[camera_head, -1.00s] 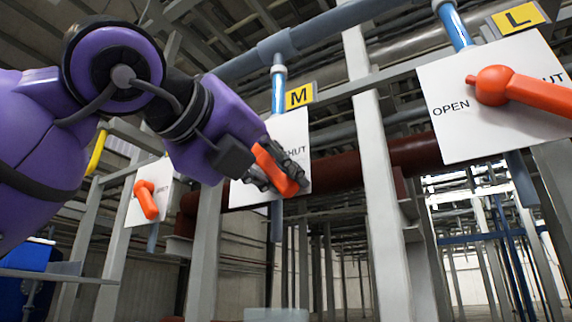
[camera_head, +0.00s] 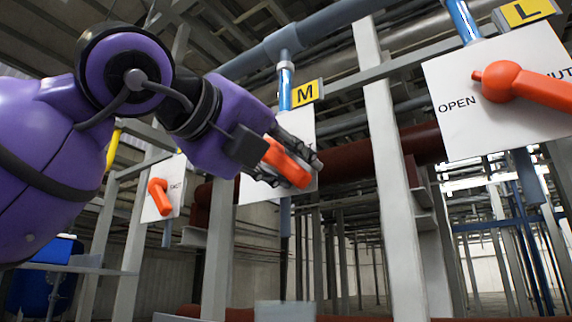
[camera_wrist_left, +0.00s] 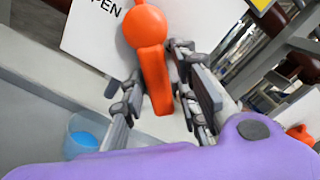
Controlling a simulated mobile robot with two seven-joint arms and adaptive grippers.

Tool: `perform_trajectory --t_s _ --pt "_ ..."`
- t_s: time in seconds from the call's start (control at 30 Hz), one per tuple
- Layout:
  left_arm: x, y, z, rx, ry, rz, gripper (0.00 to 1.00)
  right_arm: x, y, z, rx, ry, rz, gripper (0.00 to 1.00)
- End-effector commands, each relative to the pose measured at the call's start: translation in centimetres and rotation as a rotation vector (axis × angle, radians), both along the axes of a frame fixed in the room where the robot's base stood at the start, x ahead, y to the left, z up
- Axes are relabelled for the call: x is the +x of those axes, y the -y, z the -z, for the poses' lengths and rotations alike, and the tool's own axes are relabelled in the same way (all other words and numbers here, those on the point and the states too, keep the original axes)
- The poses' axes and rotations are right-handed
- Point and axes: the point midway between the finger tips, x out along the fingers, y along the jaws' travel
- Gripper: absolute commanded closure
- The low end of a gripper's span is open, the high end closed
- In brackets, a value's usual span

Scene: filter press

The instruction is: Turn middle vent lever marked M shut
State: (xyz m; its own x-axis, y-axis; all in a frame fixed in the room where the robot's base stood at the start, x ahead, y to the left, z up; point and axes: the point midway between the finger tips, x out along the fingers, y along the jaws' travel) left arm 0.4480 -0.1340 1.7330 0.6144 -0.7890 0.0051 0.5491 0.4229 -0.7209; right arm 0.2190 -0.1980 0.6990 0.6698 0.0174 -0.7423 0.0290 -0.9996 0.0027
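The orange M lever (camera_head: 288,165) sits on a white plate under the yellow M tag (camera_head: 305,94) and slopes down to the right. In the left wrist view the lever (camera_wrist_left: 154,75) hangs from its round hub, with part of the word OPEN on the plate (camera_wrist_left: 85,30) to its left. My left gripper (camera_head: 285,162) is around the lever, with one finger on each side. In the left wrist view the left gripper (camera_wrist_left: 157,75) looks open, with a gap between the lever and the right finger; light contact cannot be ruled out. My right gripper is not in view.
An orange lever on the L plate (camera_head: 456,130) stands at the right, below the L tag (camera_head: 527,12). Another orange lever (camera_head: 160,200) is at the left. Grey posts (camera_head: 392,200) and a dark red pipe (camera_head: 350,165) surround the plates.

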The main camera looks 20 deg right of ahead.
Motion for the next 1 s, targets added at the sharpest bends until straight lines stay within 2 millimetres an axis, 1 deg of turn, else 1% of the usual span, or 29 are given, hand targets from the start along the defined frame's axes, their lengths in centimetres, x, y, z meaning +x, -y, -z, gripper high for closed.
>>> perform_trajectory --t_s 0.33,0.47,0.57,0.8,1.0 --pt "0.0 0.0 0.2 0.005 0.001 -0.001 0.61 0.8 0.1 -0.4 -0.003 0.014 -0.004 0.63" --pt "-0.5 -0.7 0.2 0.005 0.002 0.0 0.61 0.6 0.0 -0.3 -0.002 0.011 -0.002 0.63" --pt "-1.5 -2.0 0.1 0.004 0.003 -0.002 0.61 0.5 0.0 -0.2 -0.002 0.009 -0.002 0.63" --pt "-4.7 -6.1 0.1 0.004 0.003 -0.004 0.61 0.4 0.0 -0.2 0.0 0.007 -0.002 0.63" --pt "-6.6 -8.5 0.1 0.004 0.003 -0.001 0.61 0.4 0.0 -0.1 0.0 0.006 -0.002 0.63"
